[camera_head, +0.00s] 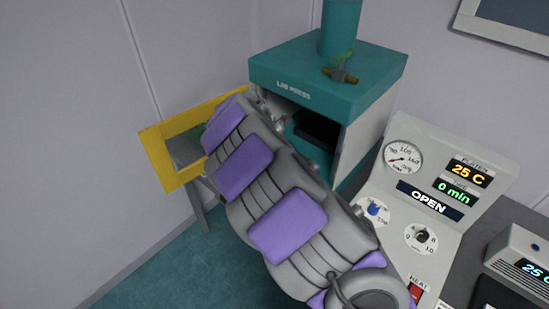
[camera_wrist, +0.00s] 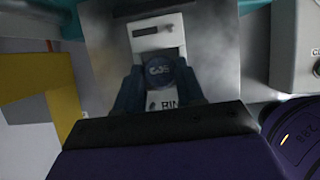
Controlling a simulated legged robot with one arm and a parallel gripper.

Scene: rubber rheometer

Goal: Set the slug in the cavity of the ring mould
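In the wrist view my gripper (camera_wrist: 160,88) has its two dark fingers on either side of a dark round disc with pale lettering, which looks like the slug (camera_wrist: 159,69). The fingers appear closed on its sides. Just below the disc is a pale label with letters reading "RIN" (camera_wrist: 166,98), partly covered by my gripper; it may belong to the ring mould. The mould's cavity is not visible. I cannot tell how high the disc is above the surface. In the head view my arm hides the gripper, slug and mould near the press opening.
The teal lab press (camera_head: 330,75) stands around the opening beside my arm. A yellow frame (camera_head: 160,155) stands left of it. A control console (camera_head: 430,185) reading OPEN and 25 C stands right. A grey plate (camera_wrist: 213,50) and a white block (camera_wrist: 157,30) lie beyond the fingers.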

